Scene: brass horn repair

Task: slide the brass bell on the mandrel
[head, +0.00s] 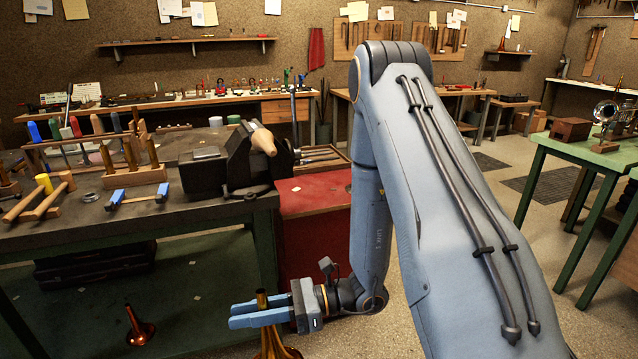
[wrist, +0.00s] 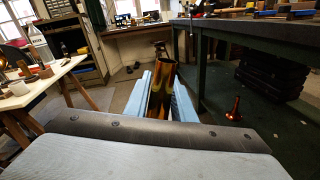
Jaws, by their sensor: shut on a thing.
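My gripper (head: 240,315) is low in front of the bench, its blue fingers shut on the narrow tube of a brass bell (head: 270,342). The bell stands roughly upright, narrow end up, flare at the bottom edge of the head view. Whether the flare touches anything is cut off. In the wrist view the bell's tube (wrist: 163,78) shows between the two blue fingers. The mandrel (head: 263,139), a tan tapered form, is held in a black vise (head: 225,165) on the bench, above and left of my arm. The bell is well below and apart from it.
The bench (head: 150,225) carries a rack of tools (head: 130,160) and blue-handled tools (head: 136,197). A second brass bell (head: 139,328) stands below it at left. A red cabinet (head: 315,225) is beside the bench. A green table (head: 590,150) stands at right, with open floor before it.

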